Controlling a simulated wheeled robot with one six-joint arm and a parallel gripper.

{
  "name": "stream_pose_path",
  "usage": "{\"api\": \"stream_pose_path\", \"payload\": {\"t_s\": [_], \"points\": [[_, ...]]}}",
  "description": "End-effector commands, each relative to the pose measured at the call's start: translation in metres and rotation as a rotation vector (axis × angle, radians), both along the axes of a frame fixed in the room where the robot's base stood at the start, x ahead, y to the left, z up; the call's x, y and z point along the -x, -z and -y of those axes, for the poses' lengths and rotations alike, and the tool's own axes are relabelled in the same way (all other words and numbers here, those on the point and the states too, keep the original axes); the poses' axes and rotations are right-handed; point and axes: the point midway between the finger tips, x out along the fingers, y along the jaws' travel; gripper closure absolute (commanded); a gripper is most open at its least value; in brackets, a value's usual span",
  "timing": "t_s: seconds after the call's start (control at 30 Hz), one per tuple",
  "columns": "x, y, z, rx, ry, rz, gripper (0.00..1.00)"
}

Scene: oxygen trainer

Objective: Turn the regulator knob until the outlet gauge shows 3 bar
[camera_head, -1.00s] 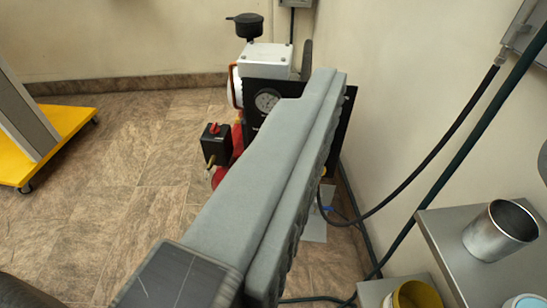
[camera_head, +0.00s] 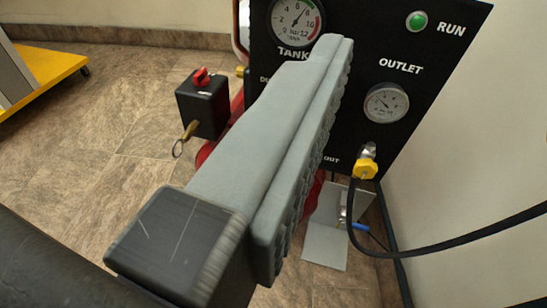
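The black panel (camera_head: 440,72) fills the upper right. Its outlet gauge (camera_head: 386,103) is a small white dial under the word OUTLET. Its needle seems to point to the upper left, but the numbers are too small to read. I cannot make out a regulator knob; my gripper covers the panel's middle. My gripper (camera_head: 334,48) shows as one long grey finger with a ridged right side, its tip in front of the panel near the tank gauge (camera_head: 297,18). The other finger is hidden, so its opening does not show. No held object is visible.
A black switch box (camera_head: 204,105) with a red knob (camera_head: 201,77) stands left of my gripper. A yellow fitting (camera_head: 366,168) with a black hose (camera_head: 455,243) sits below the outlet gauge. A green RUN lamp (camera_head: 416,22) is above. A wall is on the right.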

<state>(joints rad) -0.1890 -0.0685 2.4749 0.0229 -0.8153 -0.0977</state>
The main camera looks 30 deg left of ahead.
Motion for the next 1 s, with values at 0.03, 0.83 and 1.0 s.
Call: {"api": "stream_pose_path", "payload": {"t_s": [0.03, 0.83, 1.0], "points": [[-0.005, 0.016, -0.006, 0.005, -0.008, -0.006, 0.40], [-0.016, 0.225, -0.073, 0.061, -0.095, 0.026, 0.40], [-0.010, 0.249, -0.079, 0.069, -0.106, 0.033, 0.40]]}}
